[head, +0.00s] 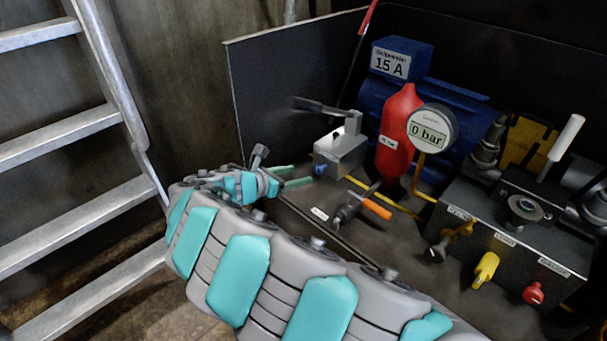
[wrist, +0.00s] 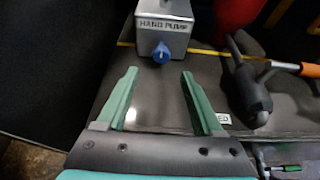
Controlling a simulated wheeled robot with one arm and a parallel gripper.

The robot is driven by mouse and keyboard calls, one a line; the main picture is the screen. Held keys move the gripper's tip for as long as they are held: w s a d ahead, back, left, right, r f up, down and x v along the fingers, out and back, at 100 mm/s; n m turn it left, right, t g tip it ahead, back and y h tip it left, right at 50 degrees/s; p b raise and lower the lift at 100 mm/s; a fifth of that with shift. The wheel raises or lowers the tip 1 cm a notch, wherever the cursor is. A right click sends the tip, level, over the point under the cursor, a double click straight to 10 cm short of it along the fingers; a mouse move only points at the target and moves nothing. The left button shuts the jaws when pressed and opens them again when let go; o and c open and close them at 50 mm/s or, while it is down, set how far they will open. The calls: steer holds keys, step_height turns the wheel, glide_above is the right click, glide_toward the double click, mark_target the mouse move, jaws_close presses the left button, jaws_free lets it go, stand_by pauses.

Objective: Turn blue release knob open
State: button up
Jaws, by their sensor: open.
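The blue release knob (wrist: 162,53) sits on the front face of the grey hand pump block (wrist: 163,20), under the "HAND PUMP" label. In the head view the knob (head: 320,170) shows small at the lower front of the pump block (head: 341,150). My gripper (wrist: 158,78) is open and empty. Its two green fingers point at the pump, one to each side of the knob's line, with the knob a little beyond the fingertips. In the head view my gripper (head: 312,174) is close in front of the knob; the exact gap is hard to tell.
A valve with an orange handle (head: 377,208) lies right of my gripper. A red cylinder (head: 399,130), a gauge reading 0 bar (head: 432,128) and a valve block with yellow (head: 485,269) and red (head: 533,293) knobs stand further right. A metal ladder (head: 75,130) is at left.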

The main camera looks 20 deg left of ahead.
mark_target(317, 171)
steer(key=x, duration=0.7)
steer(key=shift+w+d, duration=0.25)
steer(key=shift+w, duration=0.05)
jaws_close()
stand_by(0.4)
